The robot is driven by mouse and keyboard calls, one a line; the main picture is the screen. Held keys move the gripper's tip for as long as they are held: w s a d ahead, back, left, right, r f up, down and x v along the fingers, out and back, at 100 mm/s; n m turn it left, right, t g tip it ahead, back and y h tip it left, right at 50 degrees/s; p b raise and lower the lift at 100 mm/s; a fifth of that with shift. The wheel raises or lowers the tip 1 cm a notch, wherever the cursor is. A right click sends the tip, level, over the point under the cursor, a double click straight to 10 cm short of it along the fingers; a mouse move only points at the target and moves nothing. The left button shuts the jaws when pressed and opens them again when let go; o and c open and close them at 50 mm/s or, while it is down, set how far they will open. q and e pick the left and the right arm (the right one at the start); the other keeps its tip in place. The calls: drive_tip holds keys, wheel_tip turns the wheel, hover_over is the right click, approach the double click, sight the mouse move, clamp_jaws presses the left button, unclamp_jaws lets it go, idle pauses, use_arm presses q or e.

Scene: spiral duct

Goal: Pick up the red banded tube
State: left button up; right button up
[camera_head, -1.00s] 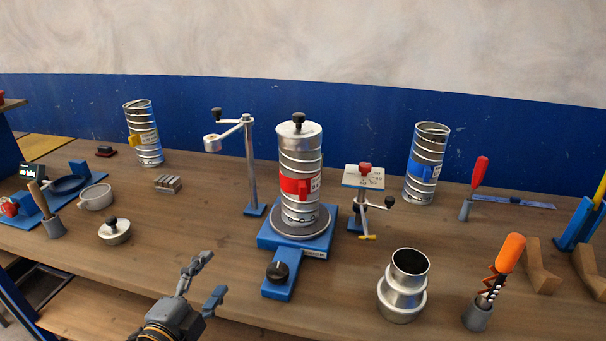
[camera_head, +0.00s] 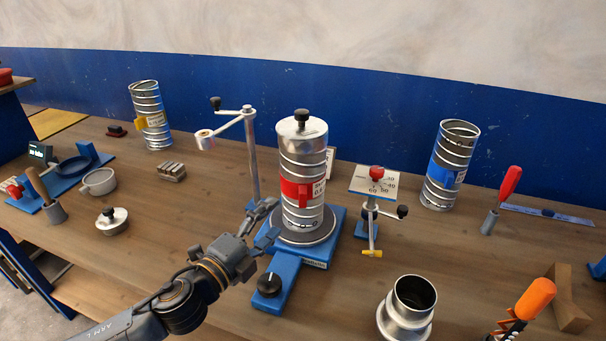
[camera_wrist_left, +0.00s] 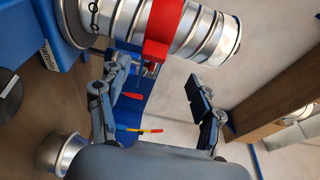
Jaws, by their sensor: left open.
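The red banded tube (camera_head: 303,165) is a silver spiral duct with a red band. It stands upright on a round plate of a blue stand (camera_head: 330,238), with a black-knobbed lid (camera_head: 302,122) on top. My left gripper (camera_head: 268,222) is open, just left of the tube's lower part. In the left wrist view the tube (camera_wrist_left: 198,28) lies across the top of the picture, beyond the open fingers (camera_wrist_left: 160,95) of my left gripper. I see no part of the tube between the fingers. My right gripper is not in view.
A post with a side arm (camera_head: 250,150) stands behind left of the tube, and a small gauge stand (camera_head: 374,190) stands to its right. A yellow-tagged tube (camera_head: 148,100) and a blue-tagged tube (camera_head: 455,150) stand farther back. A silver collar (camera_head: 408,305) is at front right.

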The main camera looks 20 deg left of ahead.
sight(303, 182)
use_arm(q)
drive_tip(key=p+x, duration=0.3)
drive_tip(key=x, duration=0.5)
drive_tip(key=shift+w+d+f, duration=0.3)
drive_tip(key=shift+f, duration=0.1)
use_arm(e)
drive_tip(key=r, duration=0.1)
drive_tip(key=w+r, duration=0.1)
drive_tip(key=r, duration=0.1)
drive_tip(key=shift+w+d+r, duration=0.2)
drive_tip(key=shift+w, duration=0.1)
use_arm(q)
drive_tip(key=c, duration=1.4)
drive_tip(key=shift+r, duration=0.1)
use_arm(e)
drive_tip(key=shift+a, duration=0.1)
